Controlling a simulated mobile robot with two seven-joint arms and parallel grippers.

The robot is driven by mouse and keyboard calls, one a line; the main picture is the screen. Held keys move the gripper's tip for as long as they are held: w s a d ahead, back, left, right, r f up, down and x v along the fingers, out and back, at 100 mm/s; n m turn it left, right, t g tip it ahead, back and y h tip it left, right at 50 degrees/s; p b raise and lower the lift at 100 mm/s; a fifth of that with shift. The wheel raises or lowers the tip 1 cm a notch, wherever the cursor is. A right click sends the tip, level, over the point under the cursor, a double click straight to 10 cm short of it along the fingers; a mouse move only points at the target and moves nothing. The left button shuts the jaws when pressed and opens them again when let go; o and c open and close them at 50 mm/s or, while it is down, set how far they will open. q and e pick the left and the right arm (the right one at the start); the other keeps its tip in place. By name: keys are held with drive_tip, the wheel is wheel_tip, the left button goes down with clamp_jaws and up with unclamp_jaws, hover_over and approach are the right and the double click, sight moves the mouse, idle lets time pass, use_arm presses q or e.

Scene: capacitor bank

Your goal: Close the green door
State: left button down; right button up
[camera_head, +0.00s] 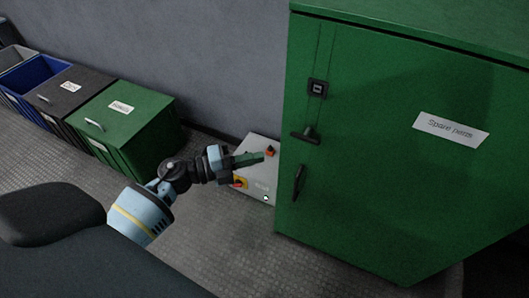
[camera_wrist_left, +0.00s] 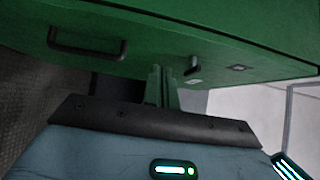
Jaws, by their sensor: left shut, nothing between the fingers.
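The green door (camera_head: 380,165) is the front of a tall green cabinet at the right of the head view. It bears a black pull handle (camera_head: 299,182), a latch (camera_head: 305,136), a lock (camera_head: 317,88) and a "Spare parts" label (camera_head: 451,128). I see no open gap into the cabinet. My left gripper (camera_head: 268,156) is shut and empty, just left of the cabinet's left edge in the picture. In the left wrist view, its fingertips (camera_wrist_left: 162,70) point at the green panel (camera_wrist_left: 150,25); I cannot tell whether they touch it. My right gripper is out of view.
A grey control box (camera_head: 256,178) with a red-yellow switch sits behind my left gripper. A green bin (camera_head: 125,115), a dark bin (camera_head: 70,95) and a blue bin (camera_head: 38,75) stand along the wall.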

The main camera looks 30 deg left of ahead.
use_arm(q)
drive_tip(key=v, duration=0.7)
drive_tip(key=shift+f, duration=0.15)
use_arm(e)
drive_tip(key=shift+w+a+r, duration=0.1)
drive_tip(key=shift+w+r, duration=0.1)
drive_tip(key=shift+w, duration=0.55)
use_arm(q)
drive_tip(key=shift+a, duration=0.1)
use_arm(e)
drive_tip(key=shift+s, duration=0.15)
